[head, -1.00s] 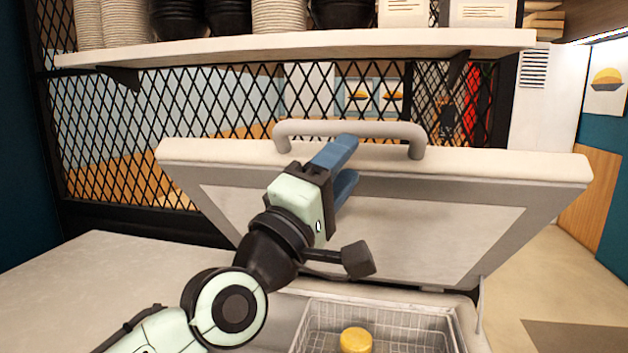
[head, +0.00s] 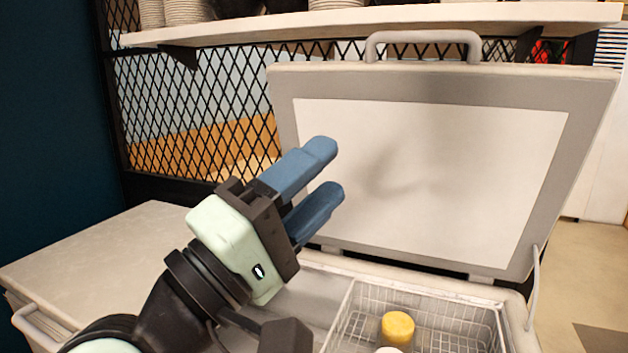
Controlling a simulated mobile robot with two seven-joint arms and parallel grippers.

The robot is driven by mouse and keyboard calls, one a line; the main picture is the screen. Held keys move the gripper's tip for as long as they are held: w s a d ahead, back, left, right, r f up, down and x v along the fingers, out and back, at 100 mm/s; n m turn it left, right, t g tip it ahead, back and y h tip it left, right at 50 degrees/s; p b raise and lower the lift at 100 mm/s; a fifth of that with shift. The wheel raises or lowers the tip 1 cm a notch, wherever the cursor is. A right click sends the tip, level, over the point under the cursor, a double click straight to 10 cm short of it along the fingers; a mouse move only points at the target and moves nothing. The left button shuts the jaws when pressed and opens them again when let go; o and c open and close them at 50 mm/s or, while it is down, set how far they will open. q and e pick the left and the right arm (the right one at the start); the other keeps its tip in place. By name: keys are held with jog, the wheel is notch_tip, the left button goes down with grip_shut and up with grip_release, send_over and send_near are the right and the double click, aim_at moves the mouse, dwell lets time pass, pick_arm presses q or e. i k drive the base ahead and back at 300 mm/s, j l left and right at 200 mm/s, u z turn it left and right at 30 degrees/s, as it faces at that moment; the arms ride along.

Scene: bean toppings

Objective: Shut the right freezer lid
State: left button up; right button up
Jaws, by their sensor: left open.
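The right freezer lid (head: 430,180) stands open and raised, its pale inner panel facing me. Its grey bar handle (head: 425,38) is along the top edge. My left gripper (head: 328,170) is open and empty, with its blue fingers in front of the lid's left part, below the handle. I cannot tell whether it touches the lid; it appears apart from it. My right gripper is not in view.
The open freezer holds a wire basket (head: 460,318) with a yellow-lidded container (head: 397,328). A closed left lid (head: 110,250) lies flat at the left. A shelf (head: 380,20) with stacked bowls hangs above, before a black mesh partition (head: 190,120).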

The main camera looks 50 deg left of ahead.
aim_at(472, 166)
jog(key=k, duration=1)
